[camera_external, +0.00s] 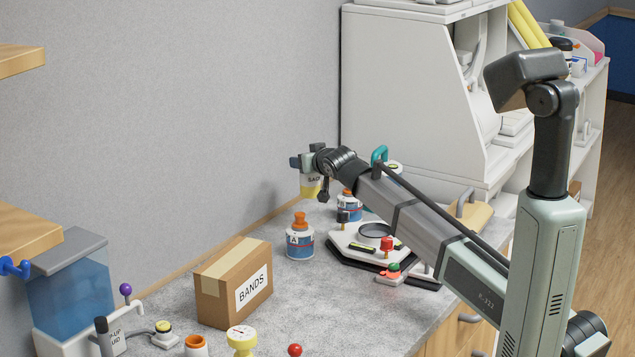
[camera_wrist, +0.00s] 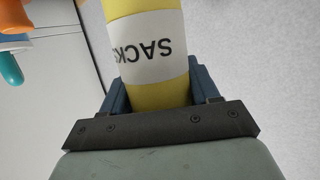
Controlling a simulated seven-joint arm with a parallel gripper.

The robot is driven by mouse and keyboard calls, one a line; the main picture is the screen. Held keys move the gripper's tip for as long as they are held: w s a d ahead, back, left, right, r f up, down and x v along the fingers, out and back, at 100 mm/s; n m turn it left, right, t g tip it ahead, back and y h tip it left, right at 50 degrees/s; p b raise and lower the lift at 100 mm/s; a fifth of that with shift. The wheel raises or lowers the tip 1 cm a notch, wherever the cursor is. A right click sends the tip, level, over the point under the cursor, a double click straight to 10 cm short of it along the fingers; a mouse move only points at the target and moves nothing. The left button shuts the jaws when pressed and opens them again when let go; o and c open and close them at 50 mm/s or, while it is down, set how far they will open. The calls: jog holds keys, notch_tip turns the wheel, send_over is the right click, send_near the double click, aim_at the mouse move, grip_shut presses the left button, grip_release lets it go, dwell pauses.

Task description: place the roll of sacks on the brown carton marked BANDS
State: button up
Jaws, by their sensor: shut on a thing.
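The roll of sacks (camera_wrist: 145,12) is yellow with a white band reading SACKS. In the wrist view it sits between the two dark fingers of my gripper (camera_wrist: 155,85), which is shut on it. In the external view my gripper (camera_external: 308,163) is raised above the counter near the wall, and the roll (camera_external: 310,186) hangs below it, partly hidden by the arm. The brown carton marked BANDS (camera_external: 217,287) stands on the counter, lower and to the left of my gripper. Its top, with a pale tape strip, is bare.
A bottle marked A with an orange cap (camera_external: 300,241) stands right of the carton. Another orange-capped bottle (camera_external: 349,206) and a white device with a round plate (camera_external: 352,240) are farther right.

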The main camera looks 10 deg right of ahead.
jog(key=s+a+r+n+g+y, duration=0.15)
jog(key=s+a+r, duration=0.35)
jog(key=s+a, duration=0.6)
jog(key=s+a+r+n+y, duration=0.35)
jog(key=s+a, duration=0.35)
jog(key=a, duration=0.7)
jog(key=s+a+r+g+y, duration=0.1)
jog(key=s+a+r, duration=0.25)
jog(key=s, duration=0.55)
jog(key=s+a+r+g, duration=0.1)
jog(key=s+a+r, duration=0.25)
jog(key=s, duration=0.65)
jog(key=shift+d+f+m+t+h, duration=0.3)
jog(key=shift+d+f, duration=0.7)
jog(key=shift+f, duration=1.05)
jog(key=shift+d+f+m+t+h, duration=0.3)
jog(key=shift+d+f, duration=0.75)
jog(key=shift+f, duration=1.05)
jog(key=shift+d+f+m+t+h, duration=0.3)
jog(key=shift+d+f, duration=0.7)
jog(key=shift+f, duration=1.05)
jog(key=shift+f, duration=0.15)
jog(key=o, duration=1.1)
jog(key=shift+o, duration=0.2)
